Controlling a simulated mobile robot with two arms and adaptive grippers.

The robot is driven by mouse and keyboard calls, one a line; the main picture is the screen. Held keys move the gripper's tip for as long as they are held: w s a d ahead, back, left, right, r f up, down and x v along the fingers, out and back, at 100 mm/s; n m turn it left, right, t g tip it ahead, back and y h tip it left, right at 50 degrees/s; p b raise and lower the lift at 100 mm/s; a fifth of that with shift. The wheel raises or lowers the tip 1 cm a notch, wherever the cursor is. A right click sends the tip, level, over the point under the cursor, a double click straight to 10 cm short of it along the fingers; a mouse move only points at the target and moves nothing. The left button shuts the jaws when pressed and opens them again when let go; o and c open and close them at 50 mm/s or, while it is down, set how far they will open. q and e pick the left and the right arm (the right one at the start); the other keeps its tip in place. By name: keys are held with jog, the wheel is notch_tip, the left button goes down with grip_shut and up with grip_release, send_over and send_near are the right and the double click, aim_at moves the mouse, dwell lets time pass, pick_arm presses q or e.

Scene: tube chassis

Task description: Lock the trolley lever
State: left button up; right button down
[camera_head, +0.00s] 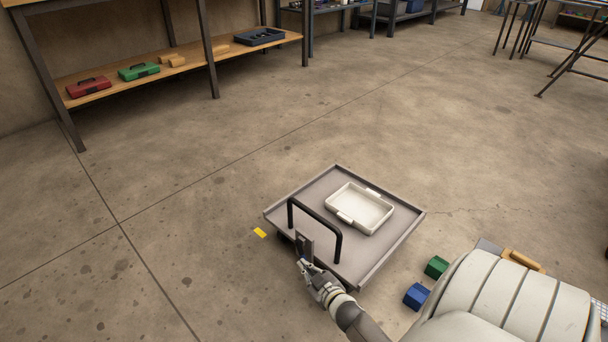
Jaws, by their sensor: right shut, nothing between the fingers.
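The trolley (308,187) is a low grey platform with a raised rim, standing on the concrete floor. A black bar handle (316,214) rises from its near left side. A small dark upright piece, which looks like the lever (304,246), stands by the handle's middle at the trolley's near edge. My right gripper (303,264) is at the lower end of this dark piece, shut and with nothing held. I cannot tell whether it touches the piece. The trolley's wheels are mostly hidden under the platform. My left gripper is not in view.
A white tray (371,192) sits on the trolley. A green block (436,267) and a blue block (417,296) are at right, near my body. A shelf (190,67) stands at the back left.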

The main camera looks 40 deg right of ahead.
jog(key=shift+w+f, duration=0.3)
jog(key=shift+w, duration=0.05)
jog(key=shift+w+f, duration=0.25)
jog(key=shift+w, duration=0.1)
dwell(0.8)
dwell(0.3)
jog(key=shift+s, duration=0.1)
jog(key=v, duration=1.2)
jog(key=shift+r, duration=0.1)
